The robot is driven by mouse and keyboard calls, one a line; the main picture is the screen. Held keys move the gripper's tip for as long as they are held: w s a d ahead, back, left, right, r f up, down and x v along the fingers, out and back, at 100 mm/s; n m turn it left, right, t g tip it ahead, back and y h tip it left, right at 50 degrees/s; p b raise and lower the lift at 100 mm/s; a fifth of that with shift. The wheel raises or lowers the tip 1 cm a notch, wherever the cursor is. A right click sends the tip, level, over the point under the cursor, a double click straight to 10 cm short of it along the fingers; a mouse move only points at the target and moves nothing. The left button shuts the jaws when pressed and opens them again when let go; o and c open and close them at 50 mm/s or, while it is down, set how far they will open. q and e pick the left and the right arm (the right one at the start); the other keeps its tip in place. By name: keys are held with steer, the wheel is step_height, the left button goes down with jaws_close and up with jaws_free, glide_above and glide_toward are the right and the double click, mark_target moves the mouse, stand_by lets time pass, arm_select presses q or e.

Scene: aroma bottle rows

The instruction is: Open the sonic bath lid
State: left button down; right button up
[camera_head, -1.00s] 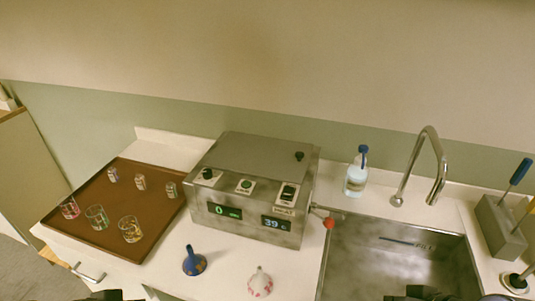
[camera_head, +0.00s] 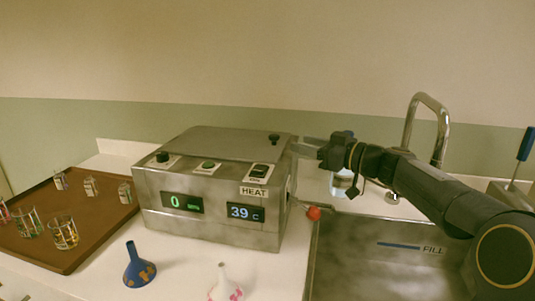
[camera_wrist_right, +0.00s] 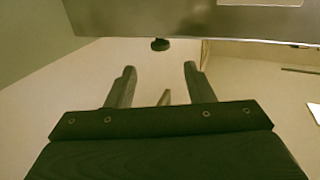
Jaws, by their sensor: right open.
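The sonic bath (camera_head: 190,222) is a grey metal box with a green "0" display and a blue "39 c" display. Its flat lid (camera_head: 225,143) is shut, with a small black knob (camera_head: 274,139) near its right edge. My right gripper (camera_head: 303,147) is just right of the knob, its fingers pointing left toward it. In the right wrist view the knob (camera_wrist_right: 160,44) lies a little beyond and between the tips of my right gripper (camera_wrist_right: 160,68), which is open and empty. The fingers do not appear to touch the knob. My left gripper does not show.
A brown tray (camera_head: 85,241) with several small glasses is at left. A blue funnel (camera_head: 138,268) and a pale spotted funnel (camera_head: 225,287) stand in front. A sink (camera_head: 350,255), a tap (camera_head: 428,105) and a partly hidden bottle (camera_head: 343,181) are at right, by my right arm.

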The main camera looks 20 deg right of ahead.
mark_target(278, 137)
steer(key=p+x, duration=0.2)
steer(key=x, duration=0.5)
steer(key=shift+r, duration=0.15)
steer(key=shift+w+a, duration=0.25)
jaws_close()
